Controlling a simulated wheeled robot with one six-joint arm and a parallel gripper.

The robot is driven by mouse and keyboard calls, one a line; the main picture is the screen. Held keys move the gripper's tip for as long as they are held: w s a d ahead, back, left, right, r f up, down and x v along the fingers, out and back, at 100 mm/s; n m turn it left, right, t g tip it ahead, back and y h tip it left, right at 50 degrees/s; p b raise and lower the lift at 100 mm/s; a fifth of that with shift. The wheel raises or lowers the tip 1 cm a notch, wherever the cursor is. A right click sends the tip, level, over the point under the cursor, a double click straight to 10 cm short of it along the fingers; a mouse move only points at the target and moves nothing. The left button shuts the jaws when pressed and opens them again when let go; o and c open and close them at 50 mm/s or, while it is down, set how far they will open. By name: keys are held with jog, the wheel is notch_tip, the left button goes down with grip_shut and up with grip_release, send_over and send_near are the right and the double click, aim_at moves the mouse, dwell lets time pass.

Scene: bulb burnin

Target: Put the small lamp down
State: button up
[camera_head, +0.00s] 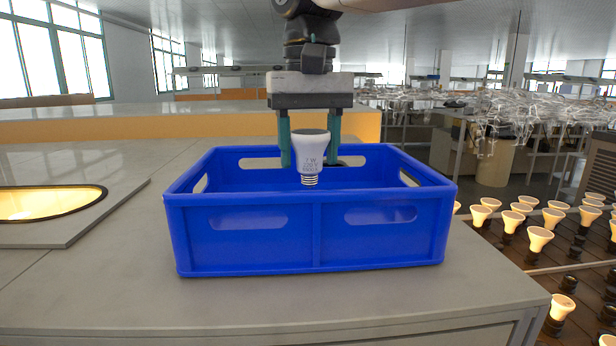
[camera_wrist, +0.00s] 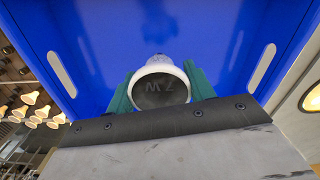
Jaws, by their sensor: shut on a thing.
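The small lamp (camera_head: 310,152) is a white reflector bulb with grey print and a metal screw base. It is upright with its screw base down, above the blue crate (camera_head: 245,242). My gripper (camera_head: 310,150) points down and is shut on the lamp, with one green finger on each side. In the wrist view the lamp's round grey face (camera_wrist: 160,91) shows between the green fingers, with the blue crate behind it. The front wall hides the crate floor in the head view. I cannot tell how far the lamp is from the floor.
The crate stands on a grey worktop (camera_head: 100,290) with an oval lit opening (camera_head: 45,203) at the left. At the right, several glowing lamps (camera_head: 540,238) sit on a rack beyond the worktop's edge. The worktop left of the crate is clear.

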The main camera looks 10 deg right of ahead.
aim_at(309, 176)
jog(key=shift+f, duration=2.15)
jog(key=shift+f, duration=0.1)
jog(key=o, duration=1)
notch_tip(309, 176, up, 12)
jog(key=shift+r, duration=0.15)
